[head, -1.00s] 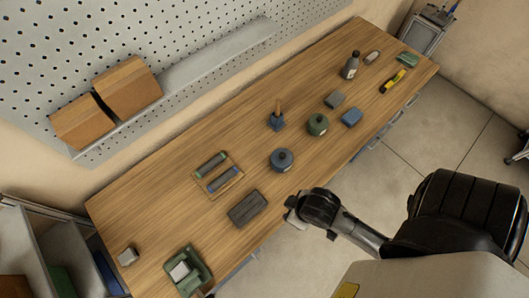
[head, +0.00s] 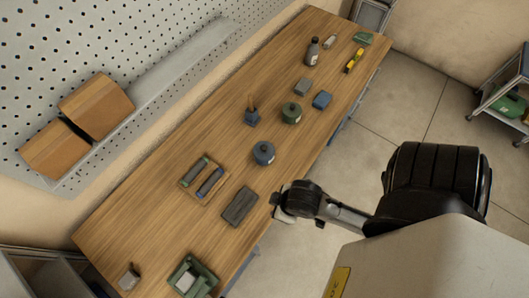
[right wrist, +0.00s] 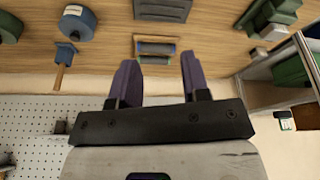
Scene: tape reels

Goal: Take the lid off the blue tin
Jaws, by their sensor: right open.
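The blue tin (head: 263,154) stands upright on the wooden table with its knobbed lid on. It also shows at the upper left of the right wrist view (right wrist: 80,22). My right gripper (head: 279,206) is at the table's front edge, below the tin in the head view and apart from it. In the right wrist view my right gripper (right wrist: 157,58) is open, with nothing between its two purple fingers. My left gripper is not in view.
A dark grey block (head: 240,206) and a wooden tray (head: 188,183) with two rolls lie nearer. Bare table surrounds the blue tin.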

